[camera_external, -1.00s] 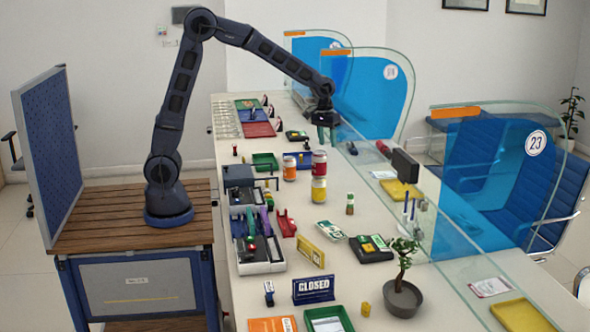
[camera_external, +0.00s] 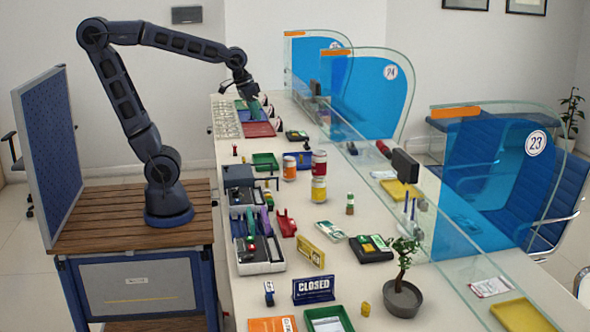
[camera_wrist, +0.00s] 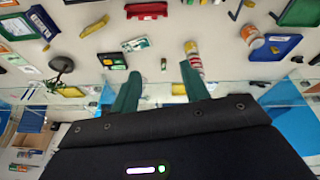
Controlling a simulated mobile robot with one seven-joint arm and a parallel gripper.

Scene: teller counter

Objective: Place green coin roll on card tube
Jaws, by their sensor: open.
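A small brown upright cylinder, which looks like the card tube (camera_external: 350,210), stands on the counter right of the stacked cans. A green piece, which looks like the green coin roll (camera_external: 350,197), sits on its top. They are too small to tell whether the stack is straight. In the wrist view a small yellow-green item (camera_wrist: 163,64) may be the same pair. My gripper (camera_external: 254,110) is far from them, above the trays at the far left of the counter. Its two green fingers (camera_wrist: 158,85) are apart, with nothing seen held between them.
A red can (camera_external: 319,160) stands on a yellow can (camera_external: 319,188), beside an orange-and-white can (camera_external: 289,170). A red tray (camera_external: 258,130) lies below my gripper. Glass screens line the counter's right side. A potted plant (camera_external: 403,295) stands near the front.

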